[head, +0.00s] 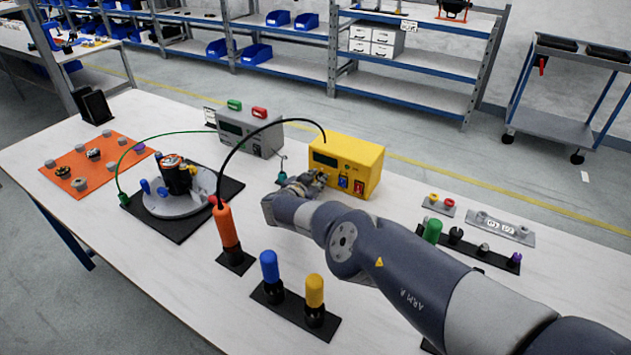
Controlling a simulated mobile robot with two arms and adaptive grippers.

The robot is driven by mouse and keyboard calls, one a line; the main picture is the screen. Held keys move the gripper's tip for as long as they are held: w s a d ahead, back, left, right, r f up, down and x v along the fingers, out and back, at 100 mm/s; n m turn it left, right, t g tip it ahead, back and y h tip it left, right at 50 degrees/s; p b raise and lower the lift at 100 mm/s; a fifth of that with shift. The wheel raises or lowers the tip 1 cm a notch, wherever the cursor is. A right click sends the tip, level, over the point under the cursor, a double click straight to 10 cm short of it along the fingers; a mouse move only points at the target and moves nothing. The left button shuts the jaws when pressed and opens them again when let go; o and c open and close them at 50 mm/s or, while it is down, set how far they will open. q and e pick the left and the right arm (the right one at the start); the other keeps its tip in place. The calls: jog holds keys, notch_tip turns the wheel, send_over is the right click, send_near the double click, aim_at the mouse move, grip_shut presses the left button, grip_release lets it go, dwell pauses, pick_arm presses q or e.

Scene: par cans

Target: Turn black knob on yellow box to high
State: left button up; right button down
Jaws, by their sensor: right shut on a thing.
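The yellow box (362,153) stands on the white table in the head view. Its front has a dark display (325,160), a blue part (343,183) and a red part (358,187). A black cable runs from its top. My right gripper (316,181) is at the lower left of the box's front, shut on the black knob. The gripper covers the knob, so its setting cannot be seen. The fingertips are small and partly hidden by my own wrist. My left gripper is not in view.
A grey box (249,132) with green and red parts stands left of the yellow box. An orange-handled tool (227,225) stands upright near my right wrist. Blue (269,266) and yellow (315,291) handles stand in front. Small parts (482,248) lie to the right.

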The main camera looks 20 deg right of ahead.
jog(key=shift+s+r+m+t+p, duration=0.1)
jog(key=shift+m+t+p, duration=0.3)
jog(key=shift+p, duration=0.5)
jog(key=shift+d+m+y+p, duration=0.1)
jog(key=shift+m+y+p, duration=0.3)
jog(key=shift+m+p, duration=0.1)
jog(key=shift+s+f+m+t+p, duration=0.1)
jog(key=shift+f+m+t+p, duration=0.2)
jog(key=shift+m+t, duration=0.4)
jog(key=shift+m+t+y, duration=0.3)
jog(key=shift+m+y, duration=0.1)
jog(key=shift+m, duration=0.4)
jog(key=c, duration=1.4)
grip_release()
jog(key=shift+c, duration=0.2)
